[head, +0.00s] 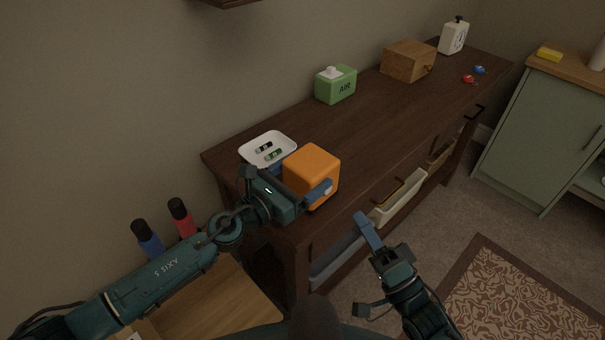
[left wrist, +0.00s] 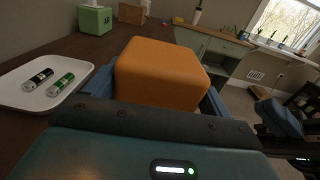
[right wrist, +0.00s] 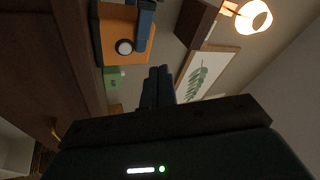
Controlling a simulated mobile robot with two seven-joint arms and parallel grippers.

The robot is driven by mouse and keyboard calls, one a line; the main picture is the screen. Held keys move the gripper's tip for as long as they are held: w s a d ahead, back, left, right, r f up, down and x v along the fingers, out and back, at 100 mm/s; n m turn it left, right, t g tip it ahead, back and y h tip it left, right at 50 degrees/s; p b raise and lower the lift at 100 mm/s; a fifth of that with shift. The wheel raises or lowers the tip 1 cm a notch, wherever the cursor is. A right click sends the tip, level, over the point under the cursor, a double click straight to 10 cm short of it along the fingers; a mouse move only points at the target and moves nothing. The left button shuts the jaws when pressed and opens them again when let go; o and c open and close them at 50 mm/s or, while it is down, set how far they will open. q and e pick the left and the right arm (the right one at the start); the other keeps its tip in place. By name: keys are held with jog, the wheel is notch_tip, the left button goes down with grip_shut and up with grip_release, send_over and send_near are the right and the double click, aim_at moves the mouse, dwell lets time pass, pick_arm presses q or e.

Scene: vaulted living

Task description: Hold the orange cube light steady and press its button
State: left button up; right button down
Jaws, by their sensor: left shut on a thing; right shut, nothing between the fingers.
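The orange cube light (head: 312,170) stands at the near end of the dark wooden sideboard. My left gripper (head: 300,193) is shut on it, with fingers at two of its sides; the cube also fills the middle of the left wrist view (left wrist: 160,72). A round pale button (right wrist: 124,47) in a dark ring shows on its face in the right wrist view. My right gripper (head: 366,232) is shut and empty, in front of the sideboard, to the right of and apart from the cube. Its closed fingers show in the right wrist view (right wrist: 158,82).
A white tray (head: 246,149) with two batteries stands behind the cube. Open floor lies right of my right gripper.

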jog(key=d+m+t+h, duration=0.1)
jog(key=m+t+h, duration=0.2)
jog(key=m+h, duration=0.35)
jog(key=m+t+h, duration=0.1)
jog(key=m+h, duration=0.2)
jog(key=m, duration=0.4)
send_near(334, 178)
jog(key=shift+x, duration=1.95)
jog(key=shift+w+r, duration=0.1)
jog(key=shift+w+a, duration=0.15)
jog(key=shift+w, duration=0.1)
